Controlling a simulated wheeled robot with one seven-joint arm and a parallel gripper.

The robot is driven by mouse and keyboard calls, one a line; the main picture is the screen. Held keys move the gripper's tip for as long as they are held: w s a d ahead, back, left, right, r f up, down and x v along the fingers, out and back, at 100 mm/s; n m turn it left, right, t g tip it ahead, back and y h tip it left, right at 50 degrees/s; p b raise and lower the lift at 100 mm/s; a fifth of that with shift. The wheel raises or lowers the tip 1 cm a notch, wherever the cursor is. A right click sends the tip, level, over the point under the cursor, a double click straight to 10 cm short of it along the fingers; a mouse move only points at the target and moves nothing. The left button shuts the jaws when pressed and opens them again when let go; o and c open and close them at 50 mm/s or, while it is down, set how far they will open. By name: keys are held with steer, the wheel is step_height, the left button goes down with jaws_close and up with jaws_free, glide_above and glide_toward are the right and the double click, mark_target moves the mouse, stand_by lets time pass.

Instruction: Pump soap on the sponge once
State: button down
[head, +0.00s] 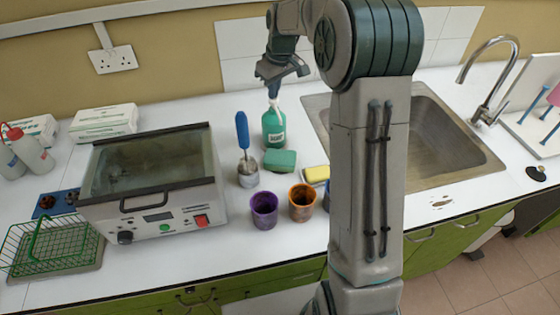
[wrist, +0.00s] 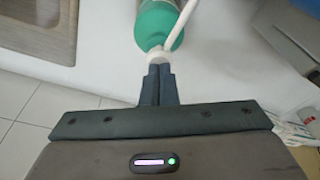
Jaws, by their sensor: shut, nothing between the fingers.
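The green soap bottle (head: 273,127) with a white pump top stands upright on the counter, left of the sink. It also shows in the wrist view (wrist: 152,28), with its white pump head (wrist: 157,56) right at my fingertips. My gripper (head: 272,92) is shut and empty, pointing down just above the pump. I cannot tell whether the fingertips touch it. A green sponge (head: 281,160) lies on the counter in front of the bottle. A second, yellow sponge (head: 316,174) lies to its right, partly near my arm.
A blue-handled brush (head: 243,137) stands in a metal holder left of the bottle. A purple cup (head: 264,209) and an orange cup (head: 302,202) stand in front. A water bath (head: 150,180) is at left; the sink (head: 450,150) is at right.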

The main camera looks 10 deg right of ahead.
steer(key=shift+f, duration=0.45)
steer(key=shift+r, duration=0.1)
steer(key=shift+w+p+v, duration=0.1)
steer(key=shift+p+v, duration=0.35)
steer(key=shift+v, duration=0.2)
steer(key=shift+w+p+v, duration=0.15)
steer(key=shift+p+v, duration=0.25)
steer(key=shift+v, duration=0.25)
steer(key=shift+a+r, duration=0.1)
steer(key=shift+a, duration=0.05)
steer(key=shift+w+a+p+v, duration=0.1)
steer(key=shift+w+p+v, duration=0.05)
steer(key=shift+p+v, duration=0.7)
steer(key=shift+w+a+p+v, duration=0.1)
steer(key=shift+w+p+v, duration=0.1)
steer(key=shift+p+v, duration=0.7)
steer(key=shift+w+a+p+v, duration=0.15)
steer(key=shift+p+v, duration=0.35)
steer(key=shift+v, duration=0.65)
steer(key=shift+r, duration=0.15)
